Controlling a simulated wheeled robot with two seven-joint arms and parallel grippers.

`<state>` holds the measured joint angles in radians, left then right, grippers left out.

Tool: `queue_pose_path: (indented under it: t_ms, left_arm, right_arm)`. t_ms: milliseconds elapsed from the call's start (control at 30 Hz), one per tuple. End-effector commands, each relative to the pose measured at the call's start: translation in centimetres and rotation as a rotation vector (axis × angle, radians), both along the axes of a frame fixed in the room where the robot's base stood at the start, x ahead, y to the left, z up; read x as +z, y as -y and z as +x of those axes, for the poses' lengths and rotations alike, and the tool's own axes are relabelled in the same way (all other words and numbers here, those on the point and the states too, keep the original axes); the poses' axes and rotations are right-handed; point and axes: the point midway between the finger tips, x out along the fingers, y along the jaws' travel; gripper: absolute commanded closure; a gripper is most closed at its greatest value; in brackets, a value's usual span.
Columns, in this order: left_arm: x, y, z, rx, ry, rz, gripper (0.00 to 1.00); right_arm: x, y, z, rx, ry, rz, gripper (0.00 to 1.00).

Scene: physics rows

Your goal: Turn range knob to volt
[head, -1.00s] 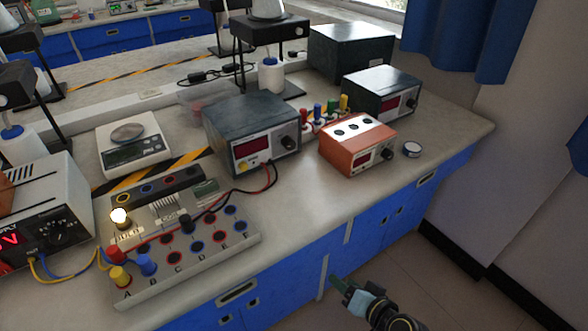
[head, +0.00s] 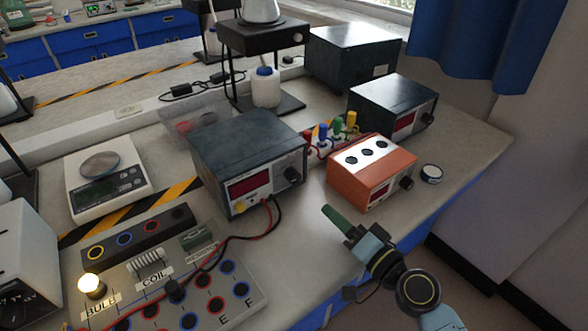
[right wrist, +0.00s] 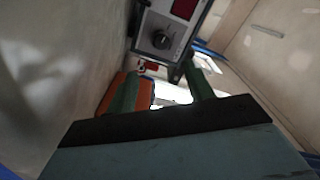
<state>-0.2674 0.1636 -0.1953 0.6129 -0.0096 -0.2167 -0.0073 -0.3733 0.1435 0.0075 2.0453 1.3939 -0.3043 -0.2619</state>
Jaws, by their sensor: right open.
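No label reading "volt" can be made out, so I cannot tell which knob is the range knob. The orange box (head: 370,190) has a black side knob (head: 405,183). The back dark box (head: 400,95) also has a knob. My right gripper (head: 333,217) is open above the bench, in front of the orange box and right of the near meter. In the right wrist view its green fingers (right wrist: 160,82) are apart and empty, below a meter knob (right wrist: 165,38). My left gripper is out of view.
A circuit board (head: 190,285) with a lit bulb and leads lies at the front left, its red and black leads running to the near meter. A scale (head: 110,185), coloured posts (head: 330,135) and a small round tin (head: 431,173) stand around. Bench between is clear.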

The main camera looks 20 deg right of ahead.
Motion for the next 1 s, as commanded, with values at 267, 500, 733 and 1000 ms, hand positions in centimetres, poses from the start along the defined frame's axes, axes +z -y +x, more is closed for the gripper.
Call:
queue_pose_path:
  t_ms: [267,500,733,1000]
  left_arm:
    - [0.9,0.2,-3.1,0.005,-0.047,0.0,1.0]
    - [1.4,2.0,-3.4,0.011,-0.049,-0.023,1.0]
    - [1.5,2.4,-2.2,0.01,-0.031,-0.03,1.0]
    - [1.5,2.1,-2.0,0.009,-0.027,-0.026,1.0]
  right_arm:
    - [0.2,-1.2,3.5,-0.001,0.001,0.003,0.48]
    - [0.1,-3.0,8.1,0.001,0.0,0.002,0.48]
    - [0.0,-4.1,11.4,0.0,0.0,0.001,0.48]
    - [-0.1,-4.6,12.5,0.0,-0.001,0.0,0.48]
